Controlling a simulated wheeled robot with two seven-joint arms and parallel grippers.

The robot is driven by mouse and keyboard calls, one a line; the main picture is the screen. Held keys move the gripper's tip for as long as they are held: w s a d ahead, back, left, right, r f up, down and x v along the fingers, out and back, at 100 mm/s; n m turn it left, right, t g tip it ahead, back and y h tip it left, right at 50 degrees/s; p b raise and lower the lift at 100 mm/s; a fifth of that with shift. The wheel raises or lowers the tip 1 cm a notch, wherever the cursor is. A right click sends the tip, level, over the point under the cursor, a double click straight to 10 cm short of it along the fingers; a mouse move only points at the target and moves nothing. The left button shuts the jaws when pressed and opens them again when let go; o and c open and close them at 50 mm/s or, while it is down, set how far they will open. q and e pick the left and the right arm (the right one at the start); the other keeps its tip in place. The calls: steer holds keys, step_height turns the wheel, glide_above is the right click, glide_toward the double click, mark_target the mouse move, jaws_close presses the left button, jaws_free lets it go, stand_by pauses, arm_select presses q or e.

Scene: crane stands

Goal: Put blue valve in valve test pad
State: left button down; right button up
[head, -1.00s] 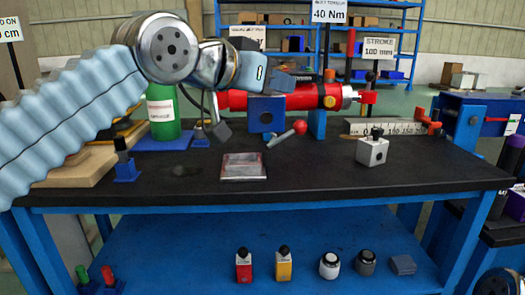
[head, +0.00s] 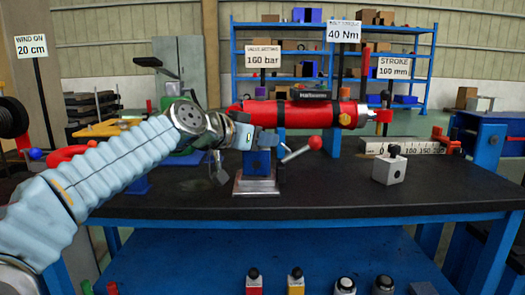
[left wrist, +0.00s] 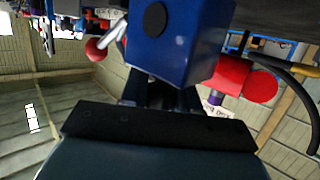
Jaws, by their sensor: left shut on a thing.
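The blue valve (head: 258,163) is a blue block with a silver lever ending in a red ball (head: 315,142). My left gripper (head: 250,138) is shut on the top of the valve and holds it upright. The valve test pad (head: 256,187), a small metal plate on the black bench, is directly below the valve. I cannot tell whether the valve touches it. In the left wrist view the blue block (left wrist: 178,38) fills the top middle, between my fingers, with the red ball (left wrist: 97,48) left of it. My right gripper is not in view.
A red cylinder (head: 300,114) lies on blue stands (head: 333,141) behind the valve. A grey block with a black knob (head: 389,171) stands at the right, near a ruler (head: 405,146). The front of the black bench (head: 330,197) is clear.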

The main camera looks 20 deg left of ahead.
arm_select(q)
steer(key=shift+s+f, duration=0.1)
steer(key=shift+f, duration=0.7)
steer(key=shift+f+b, duration=0.15)
steer(key=shift+b, duration=0.15)
steer(key=c, duration=1.1)
jaws_free()
steer(key=shift+f, duration=0.1)
steer(key=shift+s+r, duration=0.15)
steer(key=shift+r, duration=0.05)
steer(key=v, duration=1.1)
steer(key=shift+s, duration=0.25)
steer(key=shift+a, duration=0.2)
